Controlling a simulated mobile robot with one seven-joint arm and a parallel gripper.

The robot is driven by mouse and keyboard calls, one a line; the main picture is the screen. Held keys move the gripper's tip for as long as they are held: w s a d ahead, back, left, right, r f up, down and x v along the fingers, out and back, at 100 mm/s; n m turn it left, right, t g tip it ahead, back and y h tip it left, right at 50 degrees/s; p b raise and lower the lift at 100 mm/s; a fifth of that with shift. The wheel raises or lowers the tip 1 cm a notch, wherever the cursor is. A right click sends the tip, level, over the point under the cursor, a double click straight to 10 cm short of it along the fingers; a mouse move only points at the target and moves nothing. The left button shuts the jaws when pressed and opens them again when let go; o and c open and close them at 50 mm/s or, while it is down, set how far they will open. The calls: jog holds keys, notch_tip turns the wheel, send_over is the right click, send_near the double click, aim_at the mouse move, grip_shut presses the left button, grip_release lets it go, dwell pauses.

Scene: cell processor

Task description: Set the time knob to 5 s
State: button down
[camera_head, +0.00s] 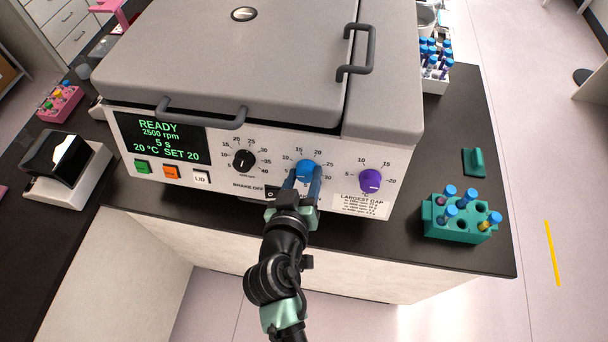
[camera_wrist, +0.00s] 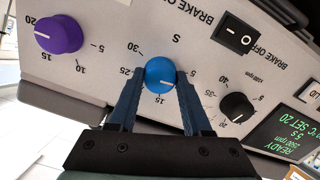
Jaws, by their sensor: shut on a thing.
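The blue time knob (camera_head: 307,167) is on the front panel of the grey cell processor, between the black and purple knobs. The green display (camera_head: 157,141) reads READY, 2500 rpm, 5 s, 20 °C, SET 20.
The black rpm knob (camera_head: 243,161) and purple temperature knob (camera_head: 370,181) flank the blue one closely. A black rocker switch (camera_wrist: 238,35) is nearby. A teal tube rack (camera_head: 459,232) stands on the dark bench at right. The lid handle (camera_head: 201,113) juts out above the panel.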

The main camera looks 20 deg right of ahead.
jog(key=shift+n, duration=1.4)
jog(key=shift+c, duration=1.7)
grip_release()
jog(key=b+v, duration=0.4)
jog(key=v, duration=0.9)
jog(key=shift+a, duration=0.2)
jog(key=shift+w, duration=0.1)
